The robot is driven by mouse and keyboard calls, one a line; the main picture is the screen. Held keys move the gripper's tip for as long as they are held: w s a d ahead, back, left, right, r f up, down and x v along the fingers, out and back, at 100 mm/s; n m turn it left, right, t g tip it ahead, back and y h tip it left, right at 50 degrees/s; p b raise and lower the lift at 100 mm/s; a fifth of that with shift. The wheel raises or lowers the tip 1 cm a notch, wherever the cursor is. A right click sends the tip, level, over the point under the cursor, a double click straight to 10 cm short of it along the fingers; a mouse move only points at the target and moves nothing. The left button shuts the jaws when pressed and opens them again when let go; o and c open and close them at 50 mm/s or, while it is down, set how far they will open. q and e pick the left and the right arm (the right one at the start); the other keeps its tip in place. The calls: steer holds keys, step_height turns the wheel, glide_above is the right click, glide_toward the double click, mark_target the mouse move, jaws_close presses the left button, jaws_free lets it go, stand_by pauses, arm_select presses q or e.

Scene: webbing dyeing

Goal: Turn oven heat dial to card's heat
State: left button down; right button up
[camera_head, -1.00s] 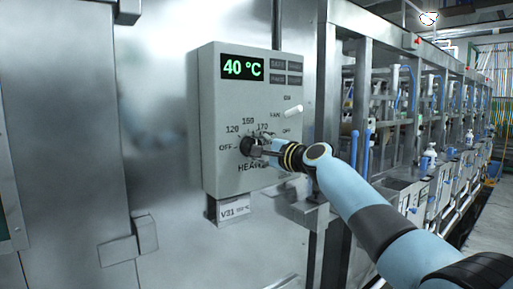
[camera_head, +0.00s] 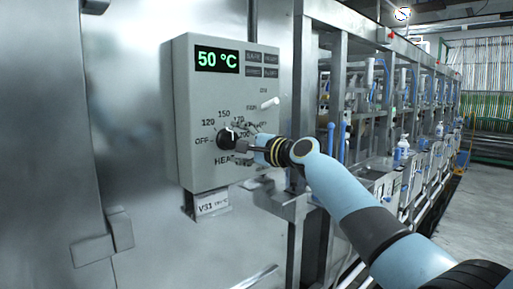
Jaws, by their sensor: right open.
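The black heat dial (camera_head: 225,140) is on the front of the grey oven control box (camera_head: 185,120). Marks OFF, 120, 150, 170 and 200 are printed around it, with HEAT below. The dial's exact pointer direction is too small to tell. The green display (camera_head: 217,59) reads 50 °C. My right gripper (camera_head: 240,143) is open just to the right of the dial, its fingers pointing at it and partly covering the right-hand marks. I cannot tell whether they touch the dial. No heat card is clearly seen. My left gripper is not in view.
A white fan lever (camera_head: 270,103) sits above my right gripper. A label marked V31 (camera_head: 212,202) hangs under the box. The steel oven door (camera_head: 130,130) fills the left. A metal frame with a row of machines (camera_head: 390,150) runs back at the right.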

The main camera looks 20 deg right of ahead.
steer(key=v, duration=0.9)
